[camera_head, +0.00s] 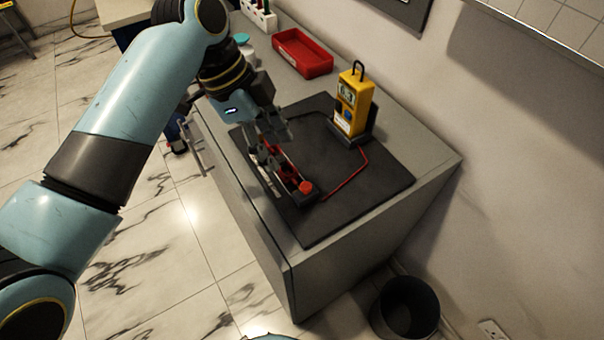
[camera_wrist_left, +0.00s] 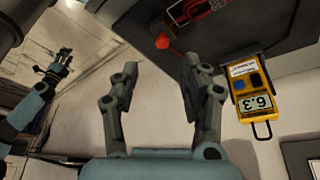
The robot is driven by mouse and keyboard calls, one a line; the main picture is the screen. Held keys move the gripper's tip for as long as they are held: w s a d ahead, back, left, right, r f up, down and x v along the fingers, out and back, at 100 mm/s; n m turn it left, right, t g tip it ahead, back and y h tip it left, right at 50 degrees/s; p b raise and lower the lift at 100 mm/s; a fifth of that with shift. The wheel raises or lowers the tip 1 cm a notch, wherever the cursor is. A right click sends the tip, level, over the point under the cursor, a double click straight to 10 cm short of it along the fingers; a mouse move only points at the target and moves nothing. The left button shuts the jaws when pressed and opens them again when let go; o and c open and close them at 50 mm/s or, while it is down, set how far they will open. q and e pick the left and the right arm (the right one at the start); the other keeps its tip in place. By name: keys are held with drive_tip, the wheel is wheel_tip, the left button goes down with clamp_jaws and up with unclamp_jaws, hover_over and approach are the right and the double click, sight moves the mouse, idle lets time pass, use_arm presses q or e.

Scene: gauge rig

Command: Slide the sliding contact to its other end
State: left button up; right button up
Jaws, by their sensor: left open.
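The slide rig (camera_head: 292,176), a dark narrow bar with red parts and a red-orange knob (camera_head: 306,187) at its near end, lies on the black mat. My left gripper (camera_head: 270,145) is over the rig's far part and hides some of it, so I cannot make out the sliding contact there. In the left wrist view the left gripper (camera_wrist_left: 156,75) is open with nothing between its fingers. The rig (camera_wrist_left: 195,10) is cut off at the top of that view, with its knob (camera_wrist_left: 163,41) beyond the fingertips. My right gripper (camera_wrist_left: 62,62) shows small at the left.
A yellow meter (camera_head: 354,103) stands in a dark holder on the black mat (camera_head: 375,188), joined by a red wire (camera_head: 348,182). A red tray (camera_head: 302,53) is farther back on the grey cabinet. A dark bin (camera_head: 405,307) stands on the floor.

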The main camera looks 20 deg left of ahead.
sight(305, 185)
use_arm(q)
drive_tip(key=shift+m, duration=0.5)
drive_tip(key=x, duration=1)
drive_tip(key=shift+w+d+f, duration=0.2)
drive_tip(key=shift+w+d, duration=0.15)
drive_tip(key=shift+d, duration=0.2)
clamp_jaws()
